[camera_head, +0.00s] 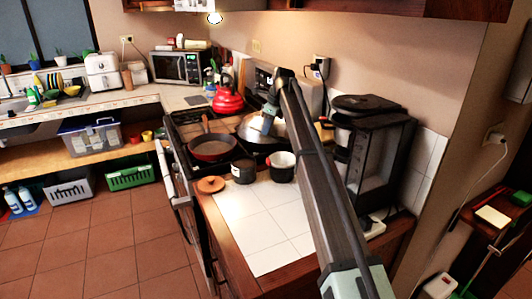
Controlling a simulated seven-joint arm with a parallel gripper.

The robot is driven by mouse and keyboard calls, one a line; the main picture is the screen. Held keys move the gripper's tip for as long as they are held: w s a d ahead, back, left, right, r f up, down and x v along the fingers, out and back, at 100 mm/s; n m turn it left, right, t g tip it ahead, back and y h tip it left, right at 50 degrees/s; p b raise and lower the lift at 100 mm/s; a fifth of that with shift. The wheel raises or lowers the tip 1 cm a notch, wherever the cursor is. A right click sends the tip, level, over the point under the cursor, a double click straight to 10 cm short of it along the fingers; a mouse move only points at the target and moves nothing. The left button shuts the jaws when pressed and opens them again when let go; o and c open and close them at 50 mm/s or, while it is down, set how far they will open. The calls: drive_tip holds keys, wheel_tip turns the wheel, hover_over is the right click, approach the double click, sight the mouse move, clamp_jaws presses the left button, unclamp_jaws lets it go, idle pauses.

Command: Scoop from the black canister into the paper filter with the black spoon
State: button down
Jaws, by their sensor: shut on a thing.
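The black canister (243,171) stands upright and appears open on the white tiled counter, near the stove. Just right of it is a dark round holder with the white paper filter (282,159) showing in its top. My gripper (266,128) points down above and behind these two, in front of the steel pan at the back of the stove. It is shut on the black spoon, which is too small and dark against the stove to make out clearly. The canister's contents and the spoon's bowl cannot be made out.
A round wooden lid (211,184) lies left of the canister. A red pan (212,147) and a red kettle (228,98) are on the stove. A tall black coffee machine (378,150) stands at the right. The front tiles (253,225) are clear.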

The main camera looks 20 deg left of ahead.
drive_tip(key=s+a+y, duration=0.4)
drive_tip(key=s+a, duration=0.1)
drive_tip(key=a, duration=0.7)
drive_tip(key=shift+s+r+y, duration=0.2)
drive_tip(key=shift+s+y, duration=0.1)
wheel_tip(320, 180, down, 8)
drive_tip(key=d+r, duration=0.1)
drive_tip(key=d, duration=0.1)
wheel_tip(320, 180, up, 6)
drive_tip(key=a+h, duration=0.3)
idle(0.9)
